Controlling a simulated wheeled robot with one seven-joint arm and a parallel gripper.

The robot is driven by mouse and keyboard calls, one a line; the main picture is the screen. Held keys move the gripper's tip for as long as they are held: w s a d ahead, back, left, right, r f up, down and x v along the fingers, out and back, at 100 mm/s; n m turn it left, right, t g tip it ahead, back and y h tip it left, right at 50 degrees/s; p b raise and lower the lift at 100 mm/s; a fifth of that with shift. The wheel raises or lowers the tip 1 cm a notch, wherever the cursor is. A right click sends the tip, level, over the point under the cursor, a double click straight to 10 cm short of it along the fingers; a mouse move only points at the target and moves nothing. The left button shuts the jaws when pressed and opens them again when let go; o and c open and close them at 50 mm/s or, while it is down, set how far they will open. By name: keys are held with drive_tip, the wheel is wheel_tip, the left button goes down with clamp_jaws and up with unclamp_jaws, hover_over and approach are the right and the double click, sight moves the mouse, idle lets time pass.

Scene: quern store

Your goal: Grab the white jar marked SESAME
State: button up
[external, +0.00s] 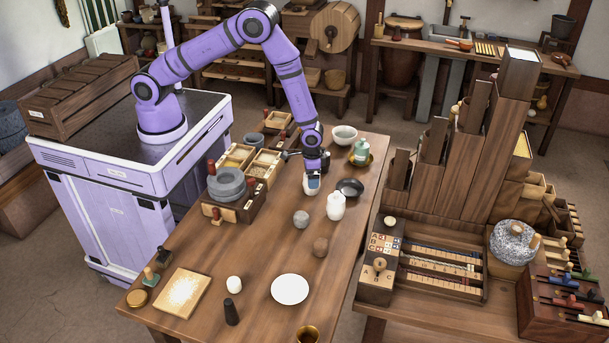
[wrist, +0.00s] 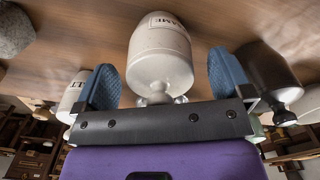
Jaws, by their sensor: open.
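The white jar (wrist: 160,58) sits between my fingers in the wrist view, its lid and knob toward my gripper. Its dark lettering is partly turned away, but the end "AME" reads. In the external view my gripper (external: 313,170) points down over a pale jar (external: 312,185), and it hides part of it. My gripper (wrist: 165,85) is open, with one blue finger on each side of the jar's lid end. I cannot tell whether the fingers touch it.
A second white jar (external: 336,206), its label ending "LT", stands close by; it also shows in the wrist view (wrist: 72,97). A dark vessel (wrist: 268,72) is beside the right finger.

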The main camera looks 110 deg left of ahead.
drive_tip(key=c, duration=1.2)
drive_tip(key=shift+r, duration=0.15)
